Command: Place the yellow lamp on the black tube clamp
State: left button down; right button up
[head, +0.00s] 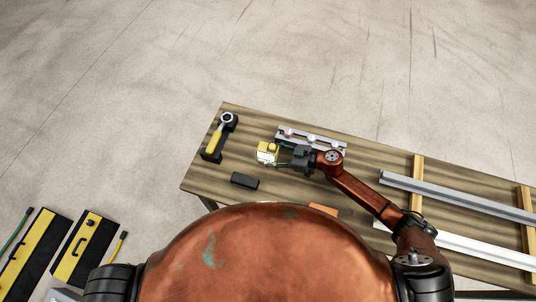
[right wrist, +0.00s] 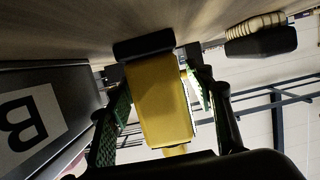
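The yellow lamp (head: 267,152) is at the tip of my right gripper (head: 281,156), over the left half of the wooden table. In the right wrist view the lamp's boxy yellow body (right wrist: 158,103) sits between the two green-padded fingers (right wrist: 160,92), which are shut on it. A dark rounded piece (right wrist: 145,45) shows at its far end; I cannot tell whether it belongs to the lamp. A small black block (head: 244,181), which looks like the tube clamp, lies on the table, left of and nearer than the lamp, apart from it. My left gripper is out of view.
A yellow-handled wrench (head: 215,138) rests on a black holder at the table's left end. A pale rack (head: 325,145) stands behind my right gripper. Metal rails lie on wooden bars (head: 417,168) at right. Yellow-black cases (head: 82,246) are at lower left.

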grip_shut()
dwell(0.4)
jog(key=shift+r, duration=0.2)
